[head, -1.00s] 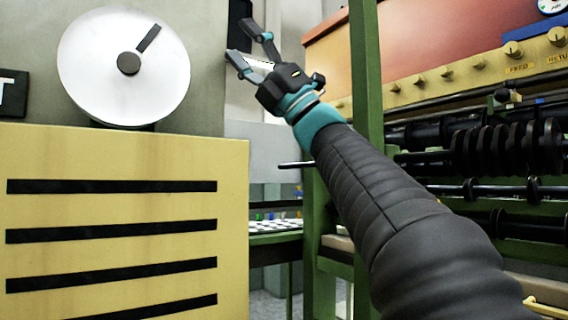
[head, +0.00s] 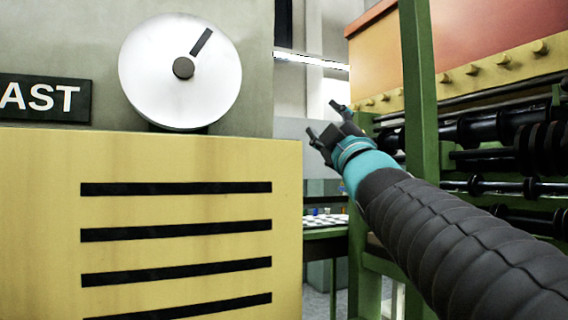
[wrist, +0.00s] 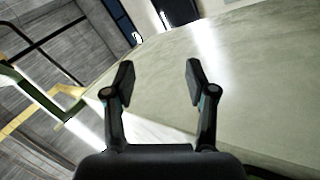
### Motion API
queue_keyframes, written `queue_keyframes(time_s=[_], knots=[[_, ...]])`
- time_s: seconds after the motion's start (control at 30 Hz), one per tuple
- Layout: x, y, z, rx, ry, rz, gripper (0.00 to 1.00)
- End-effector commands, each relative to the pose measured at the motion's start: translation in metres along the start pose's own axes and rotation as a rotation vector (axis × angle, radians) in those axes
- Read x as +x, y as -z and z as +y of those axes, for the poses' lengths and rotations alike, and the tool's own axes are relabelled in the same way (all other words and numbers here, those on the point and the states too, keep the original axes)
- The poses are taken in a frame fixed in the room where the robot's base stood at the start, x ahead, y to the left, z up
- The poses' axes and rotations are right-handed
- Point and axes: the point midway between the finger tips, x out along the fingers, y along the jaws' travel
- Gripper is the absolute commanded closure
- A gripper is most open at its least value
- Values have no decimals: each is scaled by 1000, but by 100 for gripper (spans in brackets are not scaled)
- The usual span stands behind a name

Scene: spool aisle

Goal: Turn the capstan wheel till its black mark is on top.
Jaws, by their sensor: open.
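The capstan wheel (head: 165,85) is a white disc with a dark hub (head: 183,68) on the grey panel at the upper left of the head view. Its black mark (head: 201,42) runs from near the hub toward the upper right, tilted clockwise from the top. My gripper (head: 325,120) is to the right of the wheel and a little lower, well apart from it. In the wrist view my gripper (wrist: 159,80) is open and empty, with a pale surface behind its fingers. The wheel cannot be made out clearly in the wrist view.
A yellow cabinet (head: 190,160) with black slots stands below the wheel. A dark sign (head: 40,98) reading "AST" is to its left. A green post (head: 417,90) and a machine with black rollers (head: 500,130) stand at the right. A gap lies between cabinet and machine.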

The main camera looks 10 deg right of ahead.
Motion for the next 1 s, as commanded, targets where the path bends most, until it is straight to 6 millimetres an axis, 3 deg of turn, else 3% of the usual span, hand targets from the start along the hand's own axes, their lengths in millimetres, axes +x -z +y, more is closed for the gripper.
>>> queue_keyframes(time_s=[0.5, 1.0], knots=[[-37, -41, -44, 156, 111, -218, 44], [-43, -46, -50, 176, 126, -247, 44]])
